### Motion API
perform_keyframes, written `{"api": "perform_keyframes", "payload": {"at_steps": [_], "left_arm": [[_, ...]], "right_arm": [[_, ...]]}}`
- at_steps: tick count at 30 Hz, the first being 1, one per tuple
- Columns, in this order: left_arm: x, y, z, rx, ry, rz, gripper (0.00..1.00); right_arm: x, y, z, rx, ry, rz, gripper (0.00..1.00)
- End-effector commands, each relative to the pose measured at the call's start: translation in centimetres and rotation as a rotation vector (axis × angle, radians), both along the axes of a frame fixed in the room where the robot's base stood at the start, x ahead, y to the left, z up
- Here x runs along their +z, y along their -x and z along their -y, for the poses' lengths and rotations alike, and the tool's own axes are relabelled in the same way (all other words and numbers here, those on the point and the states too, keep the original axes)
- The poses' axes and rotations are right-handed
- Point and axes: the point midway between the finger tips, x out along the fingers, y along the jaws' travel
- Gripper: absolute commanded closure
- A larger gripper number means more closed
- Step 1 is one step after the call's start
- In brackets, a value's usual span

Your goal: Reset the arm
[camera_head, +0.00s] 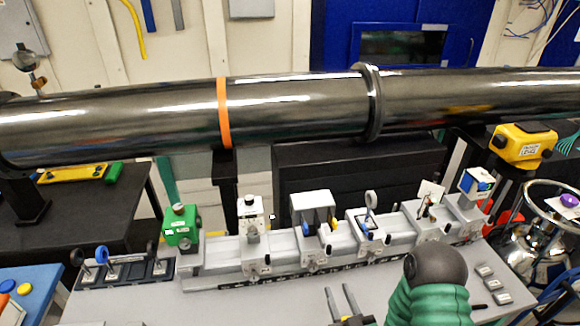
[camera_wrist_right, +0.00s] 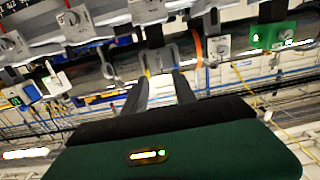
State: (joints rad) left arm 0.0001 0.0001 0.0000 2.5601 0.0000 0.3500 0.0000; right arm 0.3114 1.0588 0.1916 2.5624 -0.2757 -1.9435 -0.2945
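My right arm, with green ribbed links and a dark round joint, comes in at the bottom right in the head view. My right gripper (camera_head: 343,292) shows at the bottom edge, over the grey table (camera_head: 235,305). Its two dark fingers are apart with nothing between them. In the wrist view my right gripper (camera_wrist_right: 163,78) also shows two separated fingers and no held thing. The optical rail (camera_head: 290,258) with its mounted parts lies beyond the fingers, apart from them. My left arm and gripper are not in the head view.
A long dark pipe (camera_head: 290,108) with an orange band crosses behind the rail. A green box (camera_head: 181,228) stands at the rail's left end. A yellow device (camera_head: 523,146) and a shiny metal vessel (camera_head: 540,255) are at the right. The table's front left is mostly clear.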

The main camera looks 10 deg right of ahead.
Motion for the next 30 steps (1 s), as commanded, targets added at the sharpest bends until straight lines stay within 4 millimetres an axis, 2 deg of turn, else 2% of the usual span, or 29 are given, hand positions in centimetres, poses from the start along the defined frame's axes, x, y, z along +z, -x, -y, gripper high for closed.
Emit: {"api": "perform_keyframes", "payload": {"at_steps": [5,8,11,13,18,21,24,30], "left_arm": [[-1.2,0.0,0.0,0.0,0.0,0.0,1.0],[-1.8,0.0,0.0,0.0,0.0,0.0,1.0],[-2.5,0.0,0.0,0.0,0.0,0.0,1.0],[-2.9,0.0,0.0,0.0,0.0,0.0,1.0],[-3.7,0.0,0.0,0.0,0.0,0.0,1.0],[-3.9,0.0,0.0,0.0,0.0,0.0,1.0],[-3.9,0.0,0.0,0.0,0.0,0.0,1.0],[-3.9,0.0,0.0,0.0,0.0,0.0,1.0]], "right_arm": [[-2.9,-2.0,-1.2,0.084,0.079,-0.25,0.67],[-4.7,-1.6,-0.9,0.096,0.121,-0.464,0.67],[-5.6,0.2,-0.2,0.073,0.136,-0.678,0.67],[-5.6,2.2,0.3,0.046,0.129,-0.823,0.67],[-4.1,8.7,0.5,-0.02,0.073,-1.127,0.67],[-3.2,11.6,0.3,-0.041,0.04,-1.238,0.67],[-2.8,12.9,0.1,-0.049,0.025,-1.29,0.67],[-2.8,13.2,0.1,-0.05,0.024,-1.301,0.67]]}}
